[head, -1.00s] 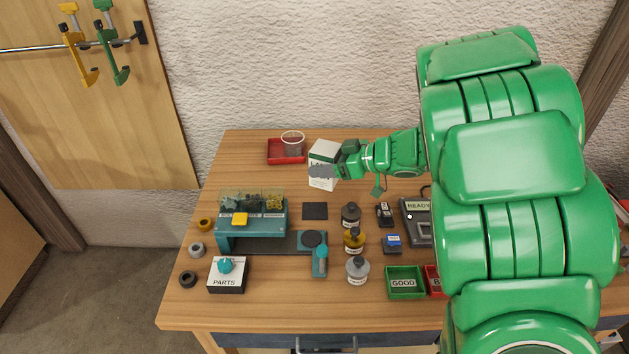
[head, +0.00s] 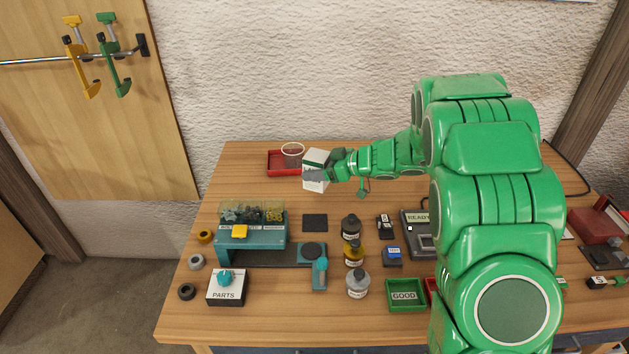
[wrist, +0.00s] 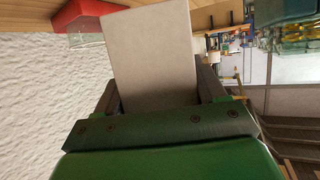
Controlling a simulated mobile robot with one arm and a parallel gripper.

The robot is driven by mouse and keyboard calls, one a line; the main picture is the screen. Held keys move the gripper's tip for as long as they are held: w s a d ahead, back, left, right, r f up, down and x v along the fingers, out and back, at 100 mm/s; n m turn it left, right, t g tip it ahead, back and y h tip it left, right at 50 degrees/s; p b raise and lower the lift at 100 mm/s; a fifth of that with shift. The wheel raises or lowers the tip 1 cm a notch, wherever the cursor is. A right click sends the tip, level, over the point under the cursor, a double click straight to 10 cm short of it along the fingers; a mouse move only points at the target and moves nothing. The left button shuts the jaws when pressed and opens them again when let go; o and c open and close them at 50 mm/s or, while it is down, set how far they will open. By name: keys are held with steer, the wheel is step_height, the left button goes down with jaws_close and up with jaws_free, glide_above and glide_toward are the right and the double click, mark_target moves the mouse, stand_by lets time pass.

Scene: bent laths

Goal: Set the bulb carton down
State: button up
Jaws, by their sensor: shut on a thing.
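The bulb carton (head: 315,171) is a white box with a dark green label band, at the back of the table in the head view. My gripper (head: 328,174) is shut on it from the right side. In the wrist view the carton (wrist: 152,58) shows as a plain pale face between the two dark fingers of my gripper (wrist: 160,92). The carton looks slightly tilted in the head view. I cannot tell whether its base touches the table.
A red tray (head: 275,169) with a clear cup (head: 292,155) stands just left of the carton. A black pad (head: 315,222), several bottles (head: 350,228) and a teal parts rack (head: 251,235) stand nearer. Bare wood (head: 240,180) lies left of the tray.

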steer(key=shift+w+a+f, duration=0.2)
steer(key=shift+w+f, duration=0.7)
steer(key=shift+f, duration=0.2)
steer(key=shift+w+a+f, duration=0.2)
steer(key=shift+w+f, duration=0.7)
steer(key=shift+f, duration=1.75)
steer(key=shift+f, duration=0.1)
steer(key=o, duration=1)
steer(key=shift+o, duration=0.2)
steer(key=v, duration=1.2)
